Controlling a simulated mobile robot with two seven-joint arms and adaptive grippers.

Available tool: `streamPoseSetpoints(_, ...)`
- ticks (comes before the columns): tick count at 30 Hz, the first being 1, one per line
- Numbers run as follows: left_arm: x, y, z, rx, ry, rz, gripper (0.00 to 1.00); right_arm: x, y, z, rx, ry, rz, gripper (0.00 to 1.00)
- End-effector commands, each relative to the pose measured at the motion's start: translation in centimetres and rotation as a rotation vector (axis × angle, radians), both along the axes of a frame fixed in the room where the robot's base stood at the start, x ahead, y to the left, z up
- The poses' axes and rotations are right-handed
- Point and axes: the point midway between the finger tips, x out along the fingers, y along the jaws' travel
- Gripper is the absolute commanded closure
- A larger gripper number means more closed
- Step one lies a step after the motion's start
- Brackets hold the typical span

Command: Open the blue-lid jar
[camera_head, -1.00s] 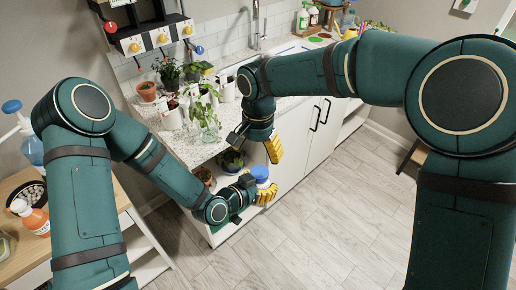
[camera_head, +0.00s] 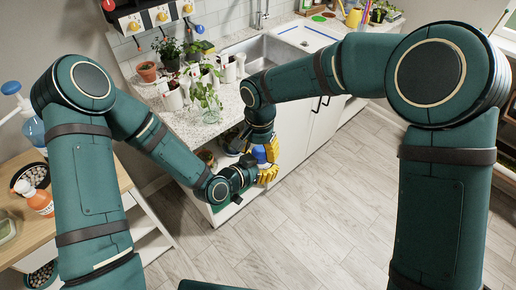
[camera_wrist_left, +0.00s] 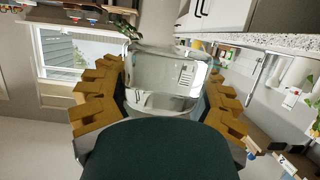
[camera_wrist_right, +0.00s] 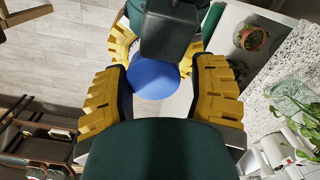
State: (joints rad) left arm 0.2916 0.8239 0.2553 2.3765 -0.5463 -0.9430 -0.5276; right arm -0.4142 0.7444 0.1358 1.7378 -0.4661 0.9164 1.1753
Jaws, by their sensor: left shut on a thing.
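The jar has a round blue lid (camera_head: 259,154), which also shows in the right wrist view (camera_wrist_right: 155,78). Its clear body (camera_wrist_left: 165,80) fills the space between the left fingers in the left wrist view. My left gripper (camera_head: 267,174) is shut on the jar body and holds it in front of the counter, below the top. My right gripper (camera_wrist_right: 160,75) points down from above, its yellow fingers open on either side of the lid. A small gap seems to show beside the lid. In the head view, the right fingers (camera_head: 272,148) partly hide the lid.
The counter (camera_head: 207,130) beside the jar carries potted plants, a glass vase (camera_head: 211,115) and a sink (camera_head: 262,55). A lower shelf under it holds a potted plant (camera_wrist_right: 252,38). A wooden side table (camera_head: 40,235) stands left. The floor at right is clear.

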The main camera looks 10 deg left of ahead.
Motion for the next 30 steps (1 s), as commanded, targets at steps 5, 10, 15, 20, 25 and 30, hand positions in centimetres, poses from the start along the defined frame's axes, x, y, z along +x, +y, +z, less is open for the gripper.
streamPoseSetpoints(5,-0.1,-0.2,0.1,-0.001,-0.003,-0.007,1.00,0.0,0.2,0.1,0.004,-0.003,0.002,0.96)
streamPoseSetpoints(10,-0.1,-0.3,0.1,-0.001,-0.003,-0.008,1.00,0.0,0.3,0.1,0.006,-0.003,0.002,0.25)
streamPoseSetpoints(15,-0.1,-0.2,0.1,0.000,-0.002,-0.006,1.00,0.0,0.2,0.1,0.004,-0.003,0.001,0.25)
streamPoseSetpoints(20,0.0,-0.1,0.1,-0.001,-0.002,-0.004,1.00,0.0,0.1,0.5,0.004,-0.002,0.000,0.25)
streamPoseSetpoints(25,0.0,-0.1,0.1,-0.001,-0.002,-0.004,1.00,0.1,0.1,2.2,0.004,-0.004,0.001,0.25)
streamPoseSetpoints(30,0.0,-0.1,0.1,0.000,-0.002,-0.003,1.00,0.2,0.0,4.3,0.004,-0.003,0.000,0.25)
